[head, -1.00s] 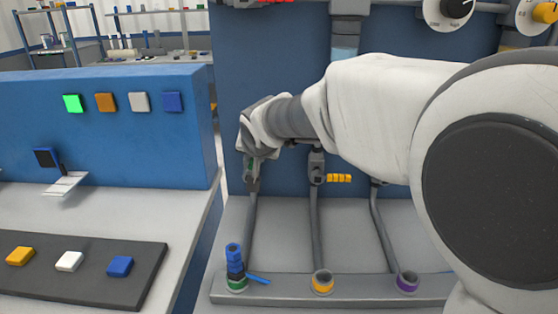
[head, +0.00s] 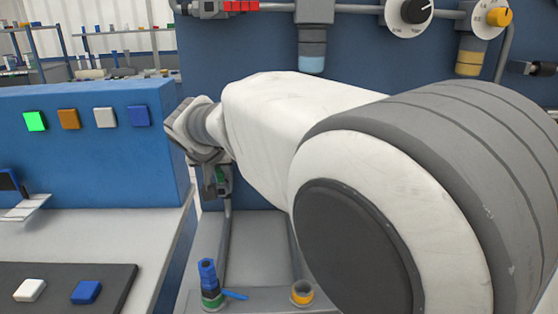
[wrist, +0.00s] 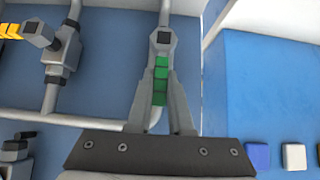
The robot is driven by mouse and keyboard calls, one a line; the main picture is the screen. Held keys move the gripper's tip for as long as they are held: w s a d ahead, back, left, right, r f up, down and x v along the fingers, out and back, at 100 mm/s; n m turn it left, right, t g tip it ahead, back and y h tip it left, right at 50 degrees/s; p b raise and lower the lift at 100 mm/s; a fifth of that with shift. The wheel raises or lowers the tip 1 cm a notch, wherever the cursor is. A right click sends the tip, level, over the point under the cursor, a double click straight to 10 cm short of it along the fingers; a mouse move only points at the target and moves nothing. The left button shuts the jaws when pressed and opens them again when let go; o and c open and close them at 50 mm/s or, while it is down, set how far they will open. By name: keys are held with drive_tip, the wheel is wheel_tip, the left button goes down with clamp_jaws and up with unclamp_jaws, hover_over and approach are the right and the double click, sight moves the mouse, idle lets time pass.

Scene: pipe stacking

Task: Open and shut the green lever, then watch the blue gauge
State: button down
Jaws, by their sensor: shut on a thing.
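The green lever (wrist: 160,85) lies between the two fingers of my gripper (wrist: 161,72) in the wrist view, and the fingers are shut on it. The lever sits on a grey valve with a pipe running up behind it. In the head view a small bit of green (head: 221,178) shows below my gripper, with my arm covering much of the area. No gauge that I can surely call blue is in view. A cylinder with a blue lower part (head: 312,50) hangs on the back panel; I cannot tell whether it is the gauge.
A blue-green stacked fitting (head: 208,282) and an orange-ringed socket (head: 302,292) stand on the low front rail. A blue console (head: 80,165) with coloured buttons is at left. A valve with a yellow lever (wrist: 10,31) is beside mine in the wrist view. White dials (head: 409,12) are above.

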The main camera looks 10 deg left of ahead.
drive_tip(key=c, duration=0.8)
unclamp_jaws()
drive_tip(key=p+v, duration=0.2)
drive_tip(key=v, duration=1)
drive_tip(key=shift+a, duration=0.1)
idle(0.5)
